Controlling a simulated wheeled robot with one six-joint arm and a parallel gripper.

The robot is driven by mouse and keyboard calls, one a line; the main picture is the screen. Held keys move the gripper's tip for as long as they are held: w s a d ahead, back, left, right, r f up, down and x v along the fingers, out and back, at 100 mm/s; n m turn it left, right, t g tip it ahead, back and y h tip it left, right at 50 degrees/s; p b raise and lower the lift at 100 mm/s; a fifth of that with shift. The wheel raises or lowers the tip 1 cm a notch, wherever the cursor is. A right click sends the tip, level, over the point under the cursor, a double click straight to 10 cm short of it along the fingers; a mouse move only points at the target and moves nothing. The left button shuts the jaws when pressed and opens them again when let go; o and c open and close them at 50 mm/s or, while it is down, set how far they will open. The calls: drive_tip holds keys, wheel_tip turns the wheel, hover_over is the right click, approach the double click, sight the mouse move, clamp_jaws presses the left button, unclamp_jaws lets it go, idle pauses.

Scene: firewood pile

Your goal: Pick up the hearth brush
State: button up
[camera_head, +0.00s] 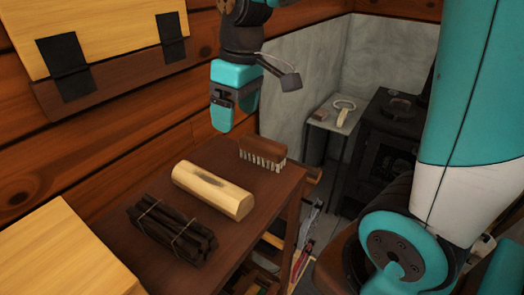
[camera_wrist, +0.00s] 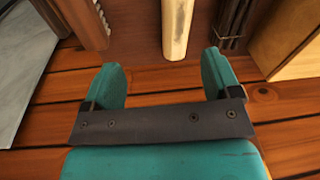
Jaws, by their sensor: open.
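The hearth brush (camera_head: 262,151) has a brown wooden back and pale bristles. It lies bristles down near the far right end of the dark wooden table (camera_head: 236,232). In the wrist view the brush (camera_wrist: 76,20) shows at the top left, cut off by the frame edge. My gripper (camera_head: 236,112) is teal, open and empty. It hangs above and to the left of the brush in the head view, by the wooden wall, apart from it. In the wrist view my gripper (camera_wrist: 164,66) has its fingers spread, with nothing between them.
A pale split log (camera_head: 212,188) and a tied bundle of dark sticks (camera_head: 172,230) lie on the same table. A yellow wooden box (camera_head: 65,255) stands at lower left. A dark stove (camera_head: 386,135) and a small side table (camera_head: 330,122) stand at the back right.

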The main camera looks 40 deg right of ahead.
drive_tip(key=m+h, duration=0.1)
hover_over(263, 141)
drive_tip(key=shift+g, duration=0.3)
drive_tip(key=f, duration=0.4)
drive_tip(key=f+p, duration=0.1)
drive_tip(key=f, duration=0.2)
drive_tip(key=f+p, duration=0.1)
drive_tip(key=f, duration=0.3)
drive_tip(key=shift+w+a+f, duration=0.2)
drive_tip(key=shift+a+f, duration=0.1)
drive_tip(key=shift+s+d+f+p, duration=0.1)
drive_tip(key=shift+f+p, duration=0.5)
drive_tip(key=shift+f, duration=1)
drive_tip(key=shift+s+d+f+p, duration=0.1)
drive_tip(key=shift+f+p, duration=0.5)
drive_tip(key=shift+f, duration=0.95)
drive_tip(key=shift+c, duration=0.5)
drive_tip(key=c, duration=1)
